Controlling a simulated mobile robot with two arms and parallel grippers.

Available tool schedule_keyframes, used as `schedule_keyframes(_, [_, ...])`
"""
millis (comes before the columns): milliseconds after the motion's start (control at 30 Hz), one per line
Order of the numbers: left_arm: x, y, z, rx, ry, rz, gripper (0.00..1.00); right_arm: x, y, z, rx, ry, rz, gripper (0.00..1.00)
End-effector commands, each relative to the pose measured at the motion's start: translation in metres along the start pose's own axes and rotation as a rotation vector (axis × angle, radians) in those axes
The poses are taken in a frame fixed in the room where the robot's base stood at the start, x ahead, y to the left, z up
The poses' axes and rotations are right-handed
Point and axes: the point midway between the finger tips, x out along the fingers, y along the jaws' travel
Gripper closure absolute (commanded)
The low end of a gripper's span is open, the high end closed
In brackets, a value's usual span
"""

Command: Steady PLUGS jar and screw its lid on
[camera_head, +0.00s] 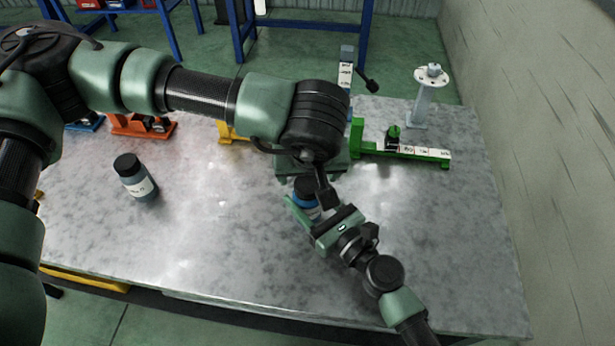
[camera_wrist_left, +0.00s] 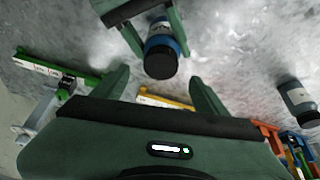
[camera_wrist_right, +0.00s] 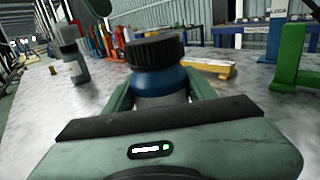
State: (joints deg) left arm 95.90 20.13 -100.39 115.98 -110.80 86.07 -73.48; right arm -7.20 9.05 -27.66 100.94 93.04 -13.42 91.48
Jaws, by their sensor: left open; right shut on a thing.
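A blue jar (camera_head: 312,212) with a black lid (camera_wrist_right: 155,50) stands near the middle of the table. The lid sits on top of the jar in the right wrist view; how tightly it is on cannot be told. My right gripper (camera_head: 307,206) is shut around the jar's body, one finger on each side. My left gripper (camera_wrist_left: 159,77) is open and empty, above and apart from the lid (camera_wrist_left: 160,64). In the head view my left wrist hides most of that gripper. The jar's label cannot be read.
A second dark-lidded jar (camera_head: 137,180) stands at the table's left. Green (camera_head: 405,152), orange (camera_head: 143,126) and yellow (camera_head: 228,132) fixtures line the back. A pale post with a round plate (camera_head: 420,100) stands back right. The front of the table (camera_head: 220,255) is clear.

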Motion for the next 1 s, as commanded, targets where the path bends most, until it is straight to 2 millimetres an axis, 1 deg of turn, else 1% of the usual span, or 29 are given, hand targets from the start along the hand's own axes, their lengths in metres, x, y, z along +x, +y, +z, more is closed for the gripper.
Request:
schedule_keyframes(33, [-0.013, 0.000, -0.001, 0.002, 0.004, 0.003, 0.27, 0.000, 0.000, 0.000, 0.000, -0.001, 0.000, 1.00])
schedule_keyframes(100, [-0.028, 0.000, -0.001, 0.001, 0.004, 0.003, 0.27, 0.000, 0.000, 0.000, 0.000, -0.001, 0.000, 1.00])
schedule_keyframes(200, [-0.047, 0.000, -0.001, 0.002, 0.004, 0.002, 0.27, 0.000, 0.000, 0.000, 0.000, -0.001, 0.000, 1.00])
schedule_keyframes(333, [-0.064, 0.000, -0.001, 0.000, 0.002, 0.001, 0.27, 0.000, 0.000, 0.001, 0.000, -0.001, 0.000, 1.00])
schedule_keyframes(500, [-0.074, -0.001, 0.000, 0.001, 0.001, -0.001, 0.27, 0.000, 0.000, 0.001, 0.000, -0.001, 0.000, 1.00])
schedule_keyframes(767, [-0.074, -0.001, 0.000, 0.001, 0.000, -0.001, 0.27, 0.000, 0.000, 0.001, 0.000, -0.001, 0.000, 1.00])
schedule_keyframes(800, [-0.074, -0.001, 0.000, 0.001, 0.000, -0.001, 0.27, 0.000, 0.000, 0.001, 0.000, -0.001, 0.000, 0.33])
schedule_keyframes(833, [-0.074, -0.001, 0.000, 0.001, 0.000, -0.001, 0.27, 0.000, 0.000, 0.001, 0.000, -0.001, 0.000, 0.25])
schedule_keyframes(867, [-0.074, -0.001, 0.000, 0.001, 0.000, -0.001, 0.27, 0.000, 0.000, 0.001, 0.000, -0.001, 0.000, 0.19])
schedule_keyframes(1000, [-0.074, 0.000, 0.000, 0.001, 0.000, -0.001, 0.27, 0.000, 0.000, 0.000, 0.000, -0.001, 0.000, 0.19])
